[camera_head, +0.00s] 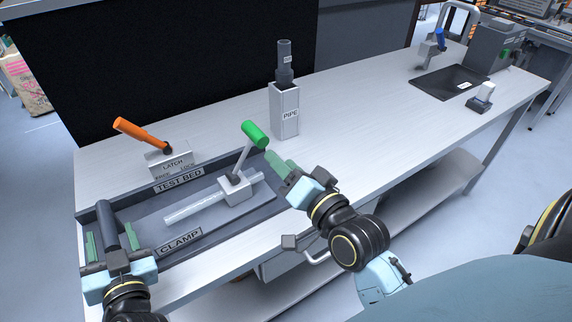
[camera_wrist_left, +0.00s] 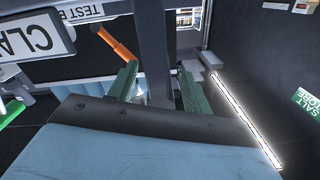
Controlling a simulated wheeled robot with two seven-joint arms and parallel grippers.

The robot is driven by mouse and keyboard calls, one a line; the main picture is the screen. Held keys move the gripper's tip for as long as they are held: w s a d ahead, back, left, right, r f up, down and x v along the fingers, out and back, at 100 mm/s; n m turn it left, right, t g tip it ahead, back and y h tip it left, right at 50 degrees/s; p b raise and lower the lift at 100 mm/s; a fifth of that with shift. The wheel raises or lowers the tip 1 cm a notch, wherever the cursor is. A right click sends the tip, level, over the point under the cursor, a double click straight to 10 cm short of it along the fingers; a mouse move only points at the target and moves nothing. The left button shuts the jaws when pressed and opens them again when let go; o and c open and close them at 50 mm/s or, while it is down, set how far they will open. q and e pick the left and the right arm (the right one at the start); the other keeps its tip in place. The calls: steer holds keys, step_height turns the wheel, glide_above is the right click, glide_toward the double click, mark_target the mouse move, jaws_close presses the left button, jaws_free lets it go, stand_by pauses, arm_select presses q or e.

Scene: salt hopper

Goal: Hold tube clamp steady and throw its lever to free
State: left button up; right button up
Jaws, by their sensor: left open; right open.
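The tube clamp (camera_head: 238,188) is a pale grey block in the dark tray, with a light tube (camera_head: 194,206) running through it. Its lever rises from the block to a green handle (camera_head: 255,134), leaning up and to the right. My right gripper (camera_head: 281,166) is open, with its green fingers just below and right of the handle, apparently apart from it. My left gripper (camera_head: 108,245) is open at the tray's near left end, away from the clamp. A dark round bar (camera_head: 107,224) shows between its fingers; contact cannot be told. The left wrist view also shows the bar (camera_wrist_left: 152,45) there.
The test bed tray (camera_head: 180,181) has a CLAMP label (camera_head: 180,241) at its front. A latch (camera_head: 170,163) with an orange lever (camera_head: 140,132) stands behind it. A pipe holder (camera_head: 284,112) stands behind right of the clamp. The table's right half has clear room before a black mat (camera_head: 440,84).

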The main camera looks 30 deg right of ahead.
arm_select(q)
steer(key=s, duration=1)
steer(key=shift+d, duration=0.2)
